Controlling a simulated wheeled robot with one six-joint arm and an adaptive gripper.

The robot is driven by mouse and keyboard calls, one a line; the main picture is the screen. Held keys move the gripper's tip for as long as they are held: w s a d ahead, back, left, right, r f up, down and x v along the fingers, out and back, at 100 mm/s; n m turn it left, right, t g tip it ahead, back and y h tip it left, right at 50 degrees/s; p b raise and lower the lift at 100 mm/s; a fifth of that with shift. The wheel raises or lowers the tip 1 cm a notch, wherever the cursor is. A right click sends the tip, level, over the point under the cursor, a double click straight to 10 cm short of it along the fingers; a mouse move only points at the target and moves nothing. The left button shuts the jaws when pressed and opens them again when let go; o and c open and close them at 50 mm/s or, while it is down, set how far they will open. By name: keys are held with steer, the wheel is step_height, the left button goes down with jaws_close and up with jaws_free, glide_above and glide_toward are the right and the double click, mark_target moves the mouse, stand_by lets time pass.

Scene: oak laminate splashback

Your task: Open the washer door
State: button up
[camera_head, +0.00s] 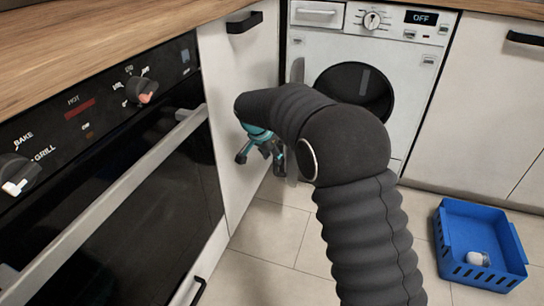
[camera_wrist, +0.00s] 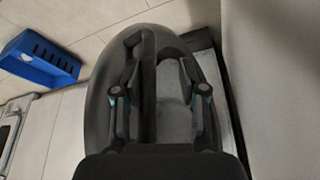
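The white washer (camera_head: 405,62) stands at the back with its dark round opening (camera_head: 375,90) uncovered. The washer door (camera_head: 297,72) is swung out to the left and shows nearly edge-on in the head view, partly hidden by my arm. My gripper (camera_head: 259,150) is left of the door, on its outer side. In the wrist view the door is a grey round disc (camera_wrist: 101,105) behind my gripper (camera_wrist: 158,60). The fingers are spread apart, with a dark upright bar (camera_wrist: 148,95) on the door between them. I cannot tell whether they touch the door.
A white cabinet (camera_head: 240,90) stands close on the left, beside the black oven (camera_head: 130,180). A blue crate (camera_head: 452,240) with a small white item (camera_head: 478,259) is on the floor at right. The tiled floor (camera_head: 270,228) in front is clear.

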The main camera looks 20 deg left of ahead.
steer(key=shift+s+a, duration=0.1)
steer(key=v, duration=1.2)
